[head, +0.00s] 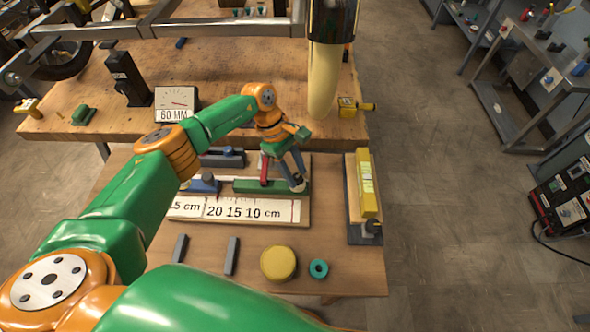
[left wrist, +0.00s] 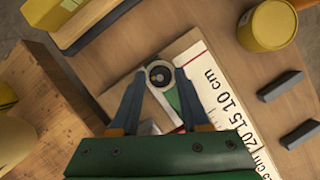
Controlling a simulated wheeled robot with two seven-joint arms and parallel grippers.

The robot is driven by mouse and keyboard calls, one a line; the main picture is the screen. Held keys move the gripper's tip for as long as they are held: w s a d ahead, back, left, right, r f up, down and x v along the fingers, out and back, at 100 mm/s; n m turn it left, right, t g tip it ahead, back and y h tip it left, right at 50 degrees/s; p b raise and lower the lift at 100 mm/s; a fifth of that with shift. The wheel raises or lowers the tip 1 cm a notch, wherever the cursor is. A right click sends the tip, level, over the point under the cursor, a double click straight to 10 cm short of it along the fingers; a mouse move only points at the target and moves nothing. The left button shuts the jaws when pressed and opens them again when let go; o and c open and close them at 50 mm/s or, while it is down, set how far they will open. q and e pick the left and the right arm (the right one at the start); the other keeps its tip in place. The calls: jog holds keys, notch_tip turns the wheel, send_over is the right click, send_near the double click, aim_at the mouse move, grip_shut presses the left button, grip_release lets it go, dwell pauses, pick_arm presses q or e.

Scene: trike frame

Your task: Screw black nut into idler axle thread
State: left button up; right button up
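My left gripper (head: 296,180) reaches down over the near table, at the right end of a green bar (head: 262,187) on a measuring board. In the left wrist view its two blue-grey fingers (left wrist: 160,76) close in on either side of a small round piece with a grey rim and dark middle, seemingly the black nut (left wrist: 159,74). The fingertips appear to touch it from both sides. In the head view the fingers hide this piece. I cannot make out the idler axle thread in either view. My right gripper is not in view.
The board has a white scale (head: 240,208). A yellow block fixture (head: 366,185) stands to its right. A yellow can (head: 278,263), a teal ring (head: 318,268) and grey bars (head: 232,256) lie in front. A tall yellow column (head: 323,80) and a 60 MM gauge (head: 176,103) stand behind.

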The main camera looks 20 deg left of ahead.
pick_arm(q)
jog(key=n+t, duration=0.1)
jog(key=n, duration=0.3)
jog(key=n+t, duration=0.1)
jog(key=n, duration=0.1)
jog(key=shift+s+t, duration=0.25)
jog(key=shift+t, duration=0.05)
jog(key=n+t, duration=0.1)
jog(key=n, duration=0.2)
jog(key=shift+s+n+y, duration=0.1)
jog(key=shift+n+y, duration=0.2)
jog(key=shift+n, duration=0.1)
jog(key=shift+d+n+t+y, duration=0.1)
jog(key=shift+n+t+y, duration=0.3)
jog(key=shift+n, duration=0.7)
grip_shut()
jog(key=m, duration=0.2)
jog(key=m+g+h, duration=0.1)
jog(key=m, duration=0.1)
jog(key=m+g, duration=0.1)
jog(key=m, duration=0.1)
jog(key=shift+w, duration=0.25)
jog(key=m+g, duration=0.2)
jog(key=m, duration=0.4)
jog(key=shift+w, duration=0.1)
grip_release()
jog(key=shift+f, duration=0.1)
